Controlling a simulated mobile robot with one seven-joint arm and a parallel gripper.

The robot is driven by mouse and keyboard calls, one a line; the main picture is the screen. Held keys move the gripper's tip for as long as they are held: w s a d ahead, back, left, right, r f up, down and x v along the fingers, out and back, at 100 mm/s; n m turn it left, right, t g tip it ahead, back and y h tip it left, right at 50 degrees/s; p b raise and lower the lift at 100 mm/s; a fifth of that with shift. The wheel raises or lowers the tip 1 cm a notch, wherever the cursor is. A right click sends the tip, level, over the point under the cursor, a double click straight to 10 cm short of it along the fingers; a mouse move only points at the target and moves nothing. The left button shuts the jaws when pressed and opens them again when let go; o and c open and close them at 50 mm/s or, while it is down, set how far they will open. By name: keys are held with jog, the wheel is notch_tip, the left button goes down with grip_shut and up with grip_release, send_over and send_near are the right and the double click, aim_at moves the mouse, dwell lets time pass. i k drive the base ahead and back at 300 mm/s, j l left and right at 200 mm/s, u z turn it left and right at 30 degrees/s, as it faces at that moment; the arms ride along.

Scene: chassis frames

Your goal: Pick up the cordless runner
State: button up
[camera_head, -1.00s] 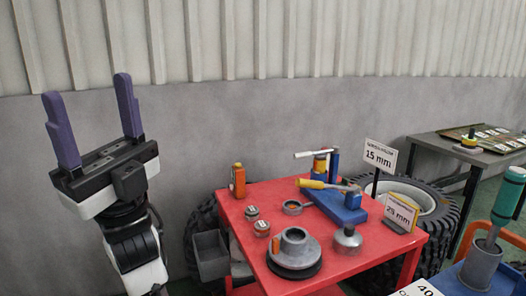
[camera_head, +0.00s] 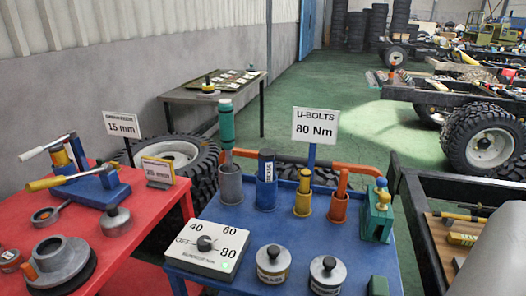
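I cannot tell for certain which thing is the cordless runner. On the blue table (camera_head: 222,212), a teal-handled tool (camera_head: 227,125) stands upright in a grey cup (camera_head: 230,184). A green block-like device (camera_head: 378,216) with a blue top stands at the table's right. My gripper is not in view.
A dial box marked 40, 60, 80 (camera_head: 207,244) and two round tins (camera_head: 273,265) lie at the front. A red table (camera_head: 126,262) with presses is at left, a tyre (camera_head: 180,153) behind. A truck chassis (camera_head: 428,235) borders the right.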

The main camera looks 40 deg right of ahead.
aim_at(226, 110)
jog(key=z, duration=0.85)
jog(key=l, duration=0.1)
